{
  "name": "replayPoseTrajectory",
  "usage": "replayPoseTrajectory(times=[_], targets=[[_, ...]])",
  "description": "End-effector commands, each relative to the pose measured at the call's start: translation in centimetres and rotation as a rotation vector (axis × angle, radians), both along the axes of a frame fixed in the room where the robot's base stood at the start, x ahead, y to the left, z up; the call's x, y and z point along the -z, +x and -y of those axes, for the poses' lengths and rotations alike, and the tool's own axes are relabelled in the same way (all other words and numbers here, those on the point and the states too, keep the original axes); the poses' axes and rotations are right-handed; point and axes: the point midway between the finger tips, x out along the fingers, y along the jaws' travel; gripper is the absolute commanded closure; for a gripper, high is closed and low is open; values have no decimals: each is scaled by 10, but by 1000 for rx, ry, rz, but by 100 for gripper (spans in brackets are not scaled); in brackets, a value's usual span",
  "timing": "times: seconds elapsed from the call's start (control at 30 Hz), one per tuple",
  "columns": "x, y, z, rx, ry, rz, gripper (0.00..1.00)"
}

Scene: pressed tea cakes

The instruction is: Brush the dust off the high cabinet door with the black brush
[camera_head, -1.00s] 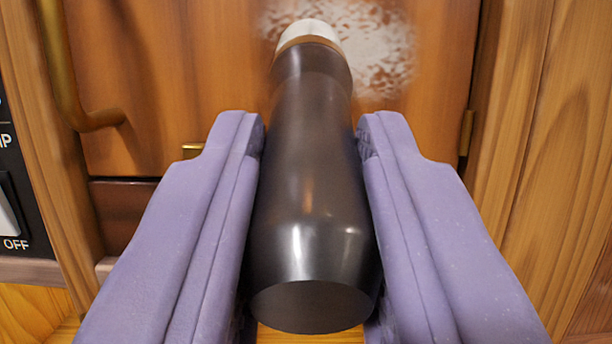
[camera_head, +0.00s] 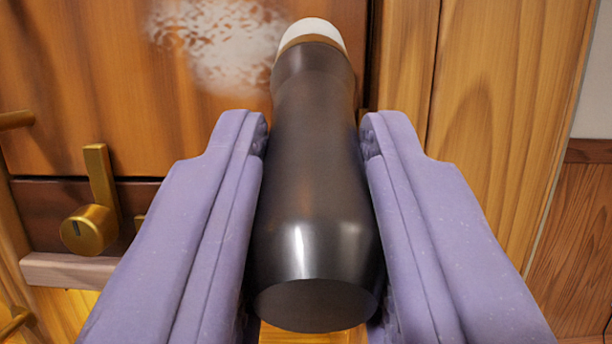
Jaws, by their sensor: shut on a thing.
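My gripper (camera_head: 314,135) has two purple fingers shut on the black brush (camera_head: 312,190). The brush points away from me, with its dark handle between the fingers and its pale head with a tan band at the far end. The high cabinet door (camera_head: 100,75) is reddish-brown wood and stands behind it at the left. A whitish patch of dust (camera_head: 215,45) lies on the door, left of the brush head. The head shows near the door's right edge; I cannot tell whether it touches the surface.
A brass knob with a lever (camera_head: 90,228) sits below the door at the left, above a pale wooden ledge (camera_head: 75,271). A light wooden side panel (camera_head: 490,110) stands at the right. Beyond it are a grey wall (camera_head: 595,90) and brown wood panelling (camera_head: 575,240).

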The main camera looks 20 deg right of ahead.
Motion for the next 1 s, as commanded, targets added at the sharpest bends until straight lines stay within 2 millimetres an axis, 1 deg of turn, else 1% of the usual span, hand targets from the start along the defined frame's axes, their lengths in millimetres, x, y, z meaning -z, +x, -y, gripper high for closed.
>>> replayPoseTrajectory(times=[0.1, 0.23, 0.5, 0.77, 1.0], targets=[[1, -2, 1, 2, 1, 1, 100], [0, 0, -4, -1, -1, 1, 100], [0, 11, -27, 0, 0, 1, 100], [0, 15, -38, -1, -2, 1, 100], [0, 21, -60, -1, 1, 0, 100]])
